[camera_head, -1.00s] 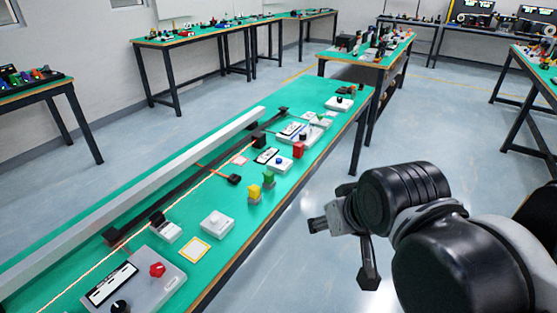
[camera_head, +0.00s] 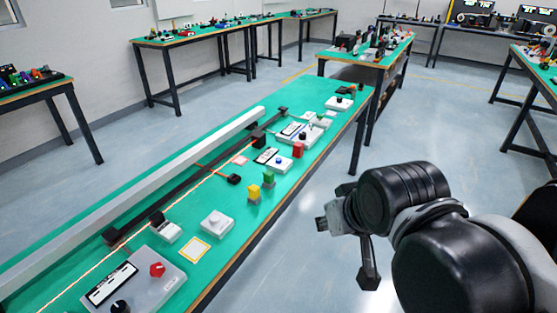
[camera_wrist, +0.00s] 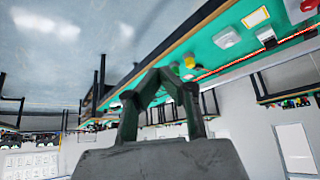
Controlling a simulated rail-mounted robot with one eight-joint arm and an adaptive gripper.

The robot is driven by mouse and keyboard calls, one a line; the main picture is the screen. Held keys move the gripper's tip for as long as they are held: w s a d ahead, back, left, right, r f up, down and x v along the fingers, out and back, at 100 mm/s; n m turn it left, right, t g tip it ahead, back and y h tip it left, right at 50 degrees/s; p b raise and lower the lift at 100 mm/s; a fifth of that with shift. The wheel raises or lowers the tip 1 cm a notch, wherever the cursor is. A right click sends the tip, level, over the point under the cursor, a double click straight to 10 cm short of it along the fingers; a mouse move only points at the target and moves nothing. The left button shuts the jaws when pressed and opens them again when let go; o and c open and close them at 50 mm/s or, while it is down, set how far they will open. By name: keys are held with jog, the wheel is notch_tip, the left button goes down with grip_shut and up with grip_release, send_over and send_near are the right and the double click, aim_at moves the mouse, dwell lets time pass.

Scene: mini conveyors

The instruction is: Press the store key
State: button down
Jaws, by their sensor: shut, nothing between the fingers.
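No label reading "store" can be made out, so I cannot tell which control is the store key. The candidates are a white box with a pale button (camera_head: 217,223), a white box with a blue button (camera_head: 282,162) and a white box with a black button (camera_head: 339,103), all on the green bench (camera_head: 225,262). The pale-button box also shows in the wrist view (camera_wrist: 227,38). My gripper (camera_head: 322,223) hangs over the floor beside the bench's right edge, apart from every box. In the wrist view my gripper (camera_wrist: 160,72) is shut and empty.
A grey panel (camera_head: 140,285) with red and black knobs stands at the near end. A yellow block (camera_head: 254,193), green block (camera_head: 268,179) and red block (camera_head: 298,150) stand near the bench's right edge. A long grey rail (camera_head: 150,190) runs along the left. The floor aisle is clear.

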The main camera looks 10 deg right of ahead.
dwell(0.7)
jog(key=w+r+m+y, duration=0.1)
jog(key=w+r, duration=0.4)
jog(key=w, duration=0.8)
jog(key=m+t+y+p, duration=0.1)
jog(key=m+y+p, duration=0.1)
jog(key=m, duration=0.2)
send_over(279, 159)
notch_tip(279, 159, down, 14)
jog(key=shift+s+r, duration=0.15)
jog(key=shift+f+b, duration=2.55)
jog(key=shift+f, duration=1.9)
